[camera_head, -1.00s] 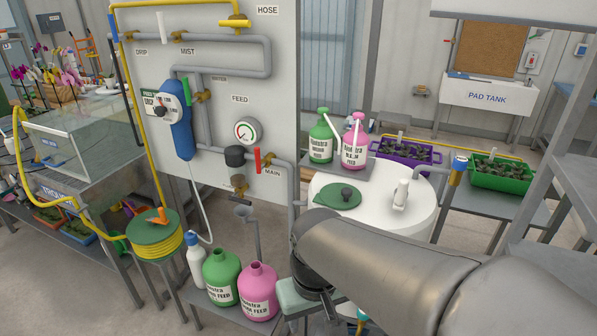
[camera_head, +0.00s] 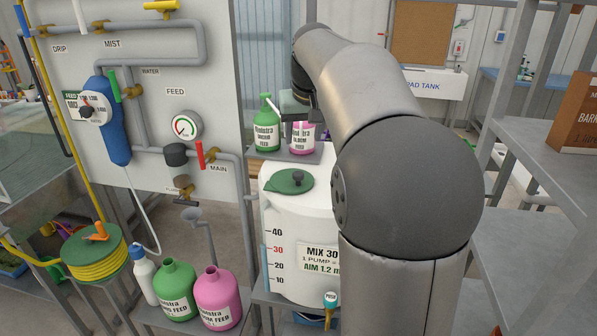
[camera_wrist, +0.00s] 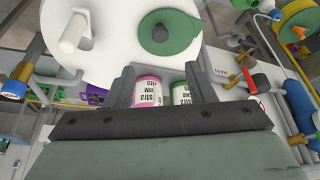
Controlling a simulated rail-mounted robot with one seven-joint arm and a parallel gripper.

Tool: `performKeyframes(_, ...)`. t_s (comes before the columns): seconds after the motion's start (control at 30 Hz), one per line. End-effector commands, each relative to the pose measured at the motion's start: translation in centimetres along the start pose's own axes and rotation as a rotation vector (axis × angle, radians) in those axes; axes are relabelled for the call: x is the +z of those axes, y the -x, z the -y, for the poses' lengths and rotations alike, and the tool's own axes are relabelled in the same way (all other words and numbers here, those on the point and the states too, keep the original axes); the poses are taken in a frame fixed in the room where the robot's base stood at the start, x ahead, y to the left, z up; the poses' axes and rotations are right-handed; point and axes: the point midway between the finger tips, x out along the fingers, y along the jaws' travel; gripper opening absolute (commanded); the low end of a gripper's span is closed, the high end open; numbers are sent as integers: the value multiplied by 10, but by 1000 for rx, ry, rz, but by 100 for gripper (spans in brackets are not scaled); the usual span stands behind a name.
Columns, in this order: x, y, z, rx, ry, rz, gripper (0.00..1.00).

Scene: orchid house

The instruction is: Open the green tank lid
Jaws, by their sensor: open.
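The green tank lid (camera_head: 280,184) lies flat on top of the white mixing tank (camera_head: 285,222), with a dark knob on it. In the wrist view the round green lid (camera_wrist: 182,31) and its knob show near the top, on the white tank top (camera_wrist: 112,45). My gripper (camera_head: 300,128) is above and behind the lid in the head view, in front of the pump bottles and apart from the lid. In the wrist view my open gripper (camera_wrist: 158,75) has nothing between its fingers, and the lid lies beyond the fingertips. My arm hides the tank's right side.
A green pump bottle (camera_head: 266,130) and a pink pump bottle (camera_head: 303,142) stand close behind the tank, near my gripper. The pipe panel (camera_head: 130,60) is on the left. Open green and pink feed jugs (camera_head: 216,300) stand at the front. A metal shelf (camera_head: 530,225) is on the right.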

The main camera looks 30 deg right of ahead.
Motion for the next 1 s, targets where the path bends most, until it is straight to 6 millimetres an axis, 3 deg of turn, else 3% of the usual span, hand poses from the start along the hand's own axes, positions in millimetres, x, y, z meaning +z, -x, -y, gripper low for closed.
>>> performKeyframes(0.4, 1, -93, 0, 0, 1, 5, 50)
performKeyframes(0.6, 0, -126, 0, 0, 1, 3, 50)
performKeyframes(0.8, 0, -140, 0, 0, 1, 0, 50)
performKeyframes(1.0, 0, -142, 0, 0, 1, -1, 50)
